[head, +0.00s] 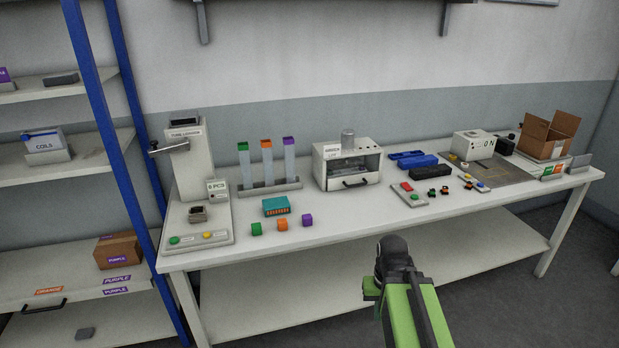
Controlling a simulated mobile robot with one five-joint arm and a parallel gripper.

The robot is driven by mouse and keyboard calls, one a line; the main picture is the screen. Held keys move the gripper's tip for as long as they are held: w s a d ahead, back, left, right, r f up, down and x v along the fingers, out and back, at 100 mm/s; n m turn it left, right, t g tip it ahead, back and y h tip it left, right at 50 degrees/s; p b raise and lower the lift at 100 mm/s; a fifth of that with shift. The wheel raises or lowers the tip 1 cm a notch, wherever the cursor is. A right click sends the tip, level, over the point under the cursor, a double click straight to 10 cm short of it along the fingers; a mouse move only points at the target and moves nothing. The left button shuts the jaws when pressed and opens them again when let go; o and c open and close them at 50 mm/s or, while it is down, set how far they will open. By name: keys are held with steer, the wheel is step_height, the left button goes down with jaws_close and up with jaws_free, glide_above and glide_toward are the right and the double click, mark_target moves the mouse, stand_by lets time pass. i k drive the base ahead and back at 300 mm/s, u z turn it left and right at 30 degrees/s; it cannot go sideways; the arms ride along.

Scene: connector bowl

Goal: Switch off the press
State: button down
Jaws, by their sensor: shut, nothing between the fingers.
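A grey column machine (190,160) with a side lever and a label that seems to read "TUBE LOADER" stands at the left end of the bench. It looks like a press, but no label I can read calls it that. Its base (190,246) has a green button (174,240) and a yellow button (207,235). A small dark block (198,214) sits on the base under the head. A "6 PCS" display (217,188) is on its side. My green arm rises from the bottom, right of centre, in front of the bench. Its dark joint shows, but my gripper's fingers do not.
A white bench (330,238) holds a tube rack (270,188), small coloured blocks, a glass-fronted oven-like box (347,165), a button panel (412,194), a white control box (473,146) and an open carton (548,136). A blue-framed shelf (112,95) stands left. Grey floor is clear at right.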

mark_target(405, 186)
steer(key=u, duration=0.45)
steer(key=i, duration=0.95)
steer(key=u, duration=0.1)
steer(key=k, duration=0.9)
steer(key=z, duration=0.2)
steer(key=i, duration=0.75)
